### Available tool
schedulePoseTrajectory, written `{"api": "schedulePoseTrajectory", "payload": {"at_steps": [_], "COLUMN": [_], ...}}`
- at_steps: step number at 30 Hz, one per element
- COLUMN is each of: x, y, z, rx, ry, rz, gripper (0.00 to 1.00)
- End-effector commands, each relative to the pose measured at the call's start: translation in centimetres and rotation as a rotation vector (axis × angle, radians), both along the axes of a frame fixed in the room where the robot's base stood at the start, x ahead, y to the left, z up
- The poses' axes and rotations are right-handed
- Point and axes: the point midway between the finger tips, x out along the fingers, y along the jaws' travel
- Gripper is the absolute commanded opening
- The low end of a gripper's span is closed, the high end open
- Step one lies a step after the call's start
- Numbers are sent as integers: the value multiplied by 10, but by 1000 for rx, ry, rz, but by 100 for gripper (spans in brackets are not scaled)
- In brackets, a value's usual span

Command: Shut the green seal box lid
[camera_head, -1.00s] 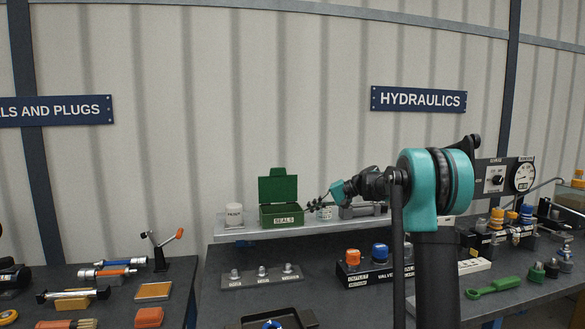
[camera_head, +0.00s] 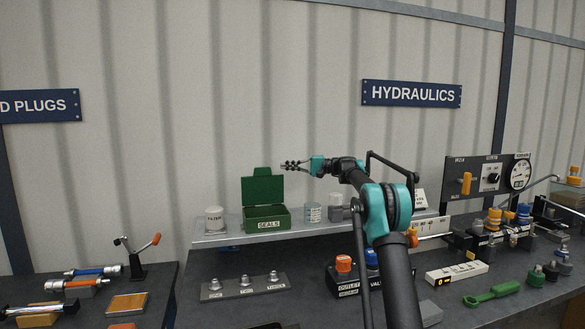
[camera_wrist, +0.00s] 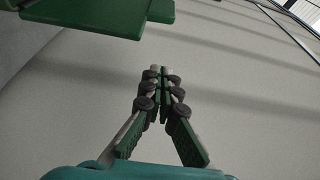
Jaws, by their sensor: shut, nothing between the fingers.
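The green seal box (camera_head: 267,219), labelled SEALS, stands on the grey shelf with its lid (camera_head: 262,190) raised upright at the back. My gripper (camera_head: 284,165) is shut and empty. In the head view it is up and to the right of the lid, near the height of the lid's top edge, with a gap between them in the picture. In the wrist view my gripper (camera_wrist: 156,70) shows its fingers together against the pale wall. A green panel, apparently the lid (camera_wrist: 110,15), shows at the top left there, apart from the fingers.
On the shelf (camera_head: 215,239), a white filter jar (camera_head: 214,219) stands left of the box. A clear labelled jar (camera_head: 313,212) and a grey fitting (camera_head: 336,206) stand to its right.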

Motion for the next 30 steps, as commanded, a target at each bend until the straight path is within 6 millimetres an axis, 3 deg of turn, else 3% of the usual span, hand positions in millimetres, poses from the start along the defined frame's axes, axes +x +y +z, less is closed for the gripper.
{"api": "schedulePoseTrajectory", "payload": {"at_steps": [8, 19, 30], "x": [2, -30, -36], "y": [57, 47, 45], "z": [0, 0, 0], "rx": [-1, -1, -1], "ry": [0, 0, 0], "rz": [3, -1, 0], "gripper": [0, 0, 0]}}
